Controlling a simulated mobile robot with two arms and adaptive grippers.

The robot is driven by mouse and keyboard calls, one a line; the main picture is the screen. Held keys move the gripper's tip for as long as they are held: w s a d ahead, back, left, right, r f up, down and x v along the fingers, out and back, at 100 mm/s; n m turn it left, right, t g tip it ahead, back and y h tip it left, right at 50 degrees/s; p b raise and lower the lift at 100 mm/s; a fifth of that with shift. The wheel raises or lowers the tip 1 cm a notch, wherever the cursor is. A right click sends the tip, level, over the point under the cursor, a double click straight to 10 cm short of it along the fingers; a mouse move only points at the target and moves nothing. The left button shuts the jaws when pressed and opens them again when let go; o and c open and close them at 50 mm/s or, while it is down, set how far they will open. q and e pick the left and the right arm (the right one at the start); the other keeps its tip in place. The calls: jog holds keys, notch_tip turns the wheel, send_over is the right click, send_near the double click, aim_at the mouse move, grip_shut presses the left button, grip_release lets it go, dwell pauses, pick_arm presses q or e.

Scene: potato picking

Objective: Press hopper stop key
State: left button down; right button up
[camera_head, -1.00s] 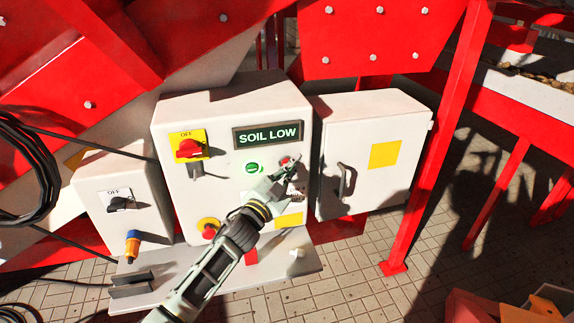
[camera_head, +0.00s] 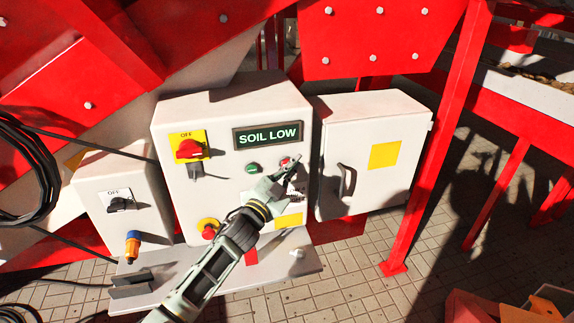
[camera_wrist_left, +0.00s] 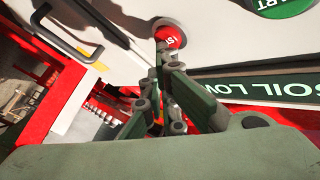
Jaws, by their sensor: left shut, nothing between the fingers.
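The red stop key (camera_head: 284,161) sits on the front of the white control box (camera_head: 225,108), below the SOIL LOW display (camera_head: 268,135). In the left wrist view the red stop key (camera_wrist_left: 172,36) shows part of its lettering. My left gripper (camera_head: 291,164) is shut and empty, its tips at the key and partly covering it. In the left wrist view the fingertips (camera_wrist_left: 160,48) overlap the key's edge; I cannot tell whether they touch it. The green start key (camera_head: 252,168) is left of the stop key and looks dark. My right gripper is not in view.
A red rotary switch (camera_head: 188,149) on a yellow plate and a red emergency knob (camera_head: 208,229) are on the same box. A white cabinet with a handle (camera_head: 346,182) stands close on the right. Red machine frames surround the boxes.

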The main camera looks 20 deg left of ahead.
pick_arm(q)
jog(key=shift+s+d, duration=0.3)
jog(key=shift+s, duration=0.2)
jog(key=shift+s+d, duration=0.1)
jog(key=shift+s+d+p, duration=0.45)
jog(key=shift+s+d, duration=0.2)
jog(key=shift+s, duration=0.35)
jog(key=shift+s+d+p, duration=0.45)
jog(key=shift+s+d, duration=0.2)
jog(key=shift+s, duration=0.35)
